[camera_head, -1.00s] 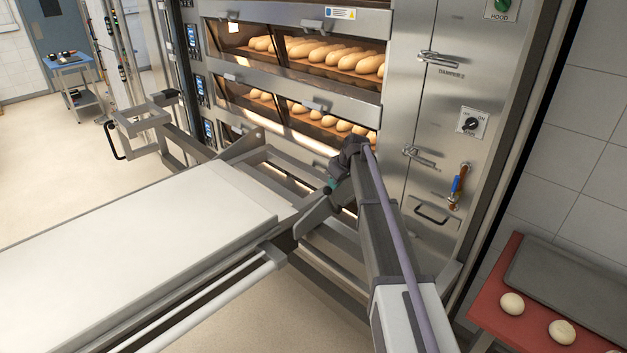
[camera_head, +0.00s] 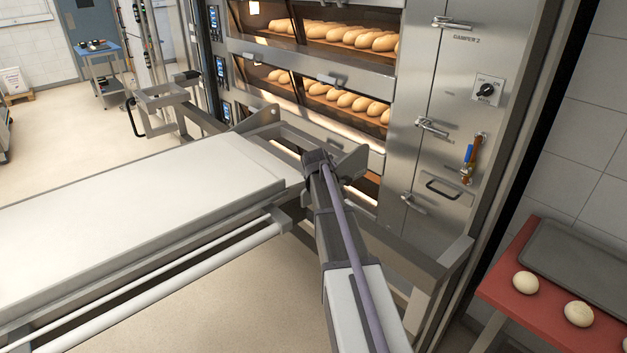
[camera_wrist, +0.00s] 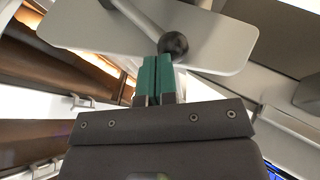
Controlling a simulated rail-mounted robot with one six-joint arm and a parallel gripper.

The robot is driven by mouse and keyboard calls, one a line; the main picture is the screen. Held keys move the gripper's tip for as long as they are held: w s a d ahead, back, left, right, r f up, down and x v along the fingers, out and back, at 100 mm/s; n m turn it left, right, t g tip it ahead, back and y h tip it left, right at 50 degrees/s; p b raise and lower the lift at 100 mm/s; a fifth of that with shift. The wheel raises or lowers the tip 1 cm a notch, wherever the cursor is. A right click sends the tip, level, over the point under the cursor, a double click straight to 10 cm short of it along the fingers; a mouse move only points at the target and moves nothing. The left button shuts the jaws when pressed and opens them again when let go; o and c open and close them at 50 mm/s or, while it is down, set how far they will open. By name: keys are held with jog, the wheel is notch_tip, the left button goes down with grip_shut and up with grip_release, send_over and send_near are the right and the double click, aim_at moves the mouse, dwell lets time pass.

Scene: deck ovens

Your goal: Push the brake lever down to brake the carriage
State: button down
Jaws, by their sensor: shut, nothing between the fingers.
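The brake lever, a grey rod with a black ball knob (camera_wrist: 173,43), shows in the wrist view in front of a light grey plate (camera_wrist: 215,45). My gripper (camera_wrist: 154,68) is shut and empty, its teal fingers side by side. Its tips are right at the knob, just to its left and below in the picture; I cannot tell whether they touch. In the head view the carriage (camera_head: 110,215) has a long white belt and its front frame lies by the oven. My arm's end hides the fingers and the lever there.
The deck oven (camera_head: 330,70) with loaves behind glass stands behind the carriage. A steel cabinet with latches (camera_head: 432,126) and a handle is to the right. A red table (camera_head: 545,300) with dough balls and a dark tray is at lower right.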

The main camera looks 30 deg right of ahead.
jog(key=shift+s+a+f, duration=0.1)
jog(key=shift+a+f, duration=0.1)
jog(key=shift+f, duration=0.05)
dwell(0.3)
jog(key=d+r+p+v, duration=0.1)
jog(key=p+v, duration=0.9)
jog(key=v, duration=0.3)
jog(key=shift+w+r+p, duration=0.2)
jog(key=shift+w+p, duration=0.1)
jog(key=shift+p, duration=0.1)
jog(key=shift+d+f, duration=0.1)
